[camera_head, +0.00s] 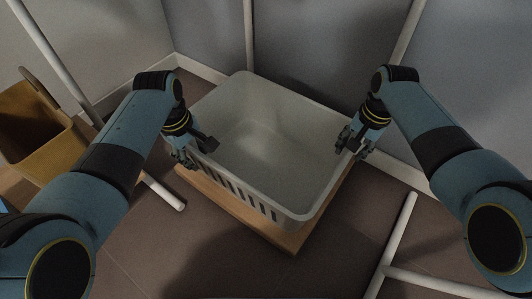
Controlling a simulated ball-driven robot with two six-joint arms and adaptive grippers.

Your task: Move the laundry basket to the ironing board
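The laundry basket (250,187) is a pale grey-white open bin with slotted sides, and it looks empty. It sits on a low wooden board (290,237) on the floor, in the middle of the head view. My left gripper (197,152) is at the basket's left rim, with one finger over the inside and one outside. My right gripper (352,147) is at the right rim. Its fingers are close together, and I cannot tell whether they touch the rim. I cannot make out an ironing board.
White poles (400,235) lie along the floor at the right, and others rise near the walls. Walls close in behind the basket. Brown tiled floor (200,245) is clear in front.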

